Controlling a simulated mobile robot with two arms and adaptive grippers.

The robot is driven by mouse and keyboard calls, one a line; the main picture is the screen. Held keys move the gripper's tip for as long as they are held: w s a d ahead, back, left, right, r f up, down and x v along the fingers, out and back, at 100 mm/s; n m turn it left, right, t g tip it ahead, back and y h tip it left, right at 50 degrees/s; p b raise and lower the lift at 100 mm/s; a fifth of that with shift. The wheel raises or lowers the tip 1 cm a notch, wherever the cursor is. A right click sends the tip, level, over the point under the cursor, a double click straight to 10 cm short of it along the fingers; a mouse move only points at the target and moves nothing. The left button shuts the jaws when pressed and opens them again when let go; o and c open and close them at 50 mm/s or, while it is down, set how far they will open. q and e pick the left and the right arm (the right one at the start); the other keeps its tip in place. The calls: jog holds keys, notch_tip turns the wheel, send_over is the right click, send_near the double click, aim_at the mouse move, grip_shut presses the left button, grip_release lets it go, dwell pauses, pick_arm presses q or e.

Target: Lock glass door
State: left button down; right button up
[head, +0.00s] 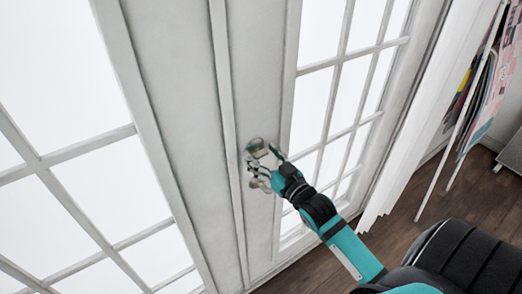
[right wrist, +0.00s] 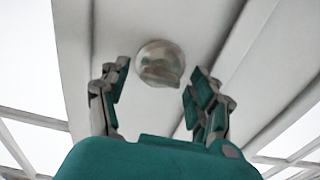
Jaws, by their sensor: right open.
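The white glass door (head: 180,110) has gridded panes and fills the left and middle of the head view. A round metal lock fitting (head: 256,146) sits on its frame, with a second metal knob (head: 263,182) below it, partly hidden by my gripper. My right gripper (head: 259,164) is open and empty at these fittings. In the right wrist view, one round metal fitting with a raised turn piece (right wrist: 159,64) lies just beyond and between the spread fingers (right wrist: 155,80), with gaps on both sides. My left gripper is out of view.
White slats (head: 435,110) hang to the right of the door. Colourful sheets (head: 492,85) hang further right. The dark wooden floor (head: 425,195) shows some bare room at the lower right.

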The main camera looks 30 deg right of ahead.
jog(key=shift+w, duration=0.45)
jog(key=shift+c, duration=0.2)
jog(key=c, duration=1.1)
jog(key=shift+c, duration=0.2)
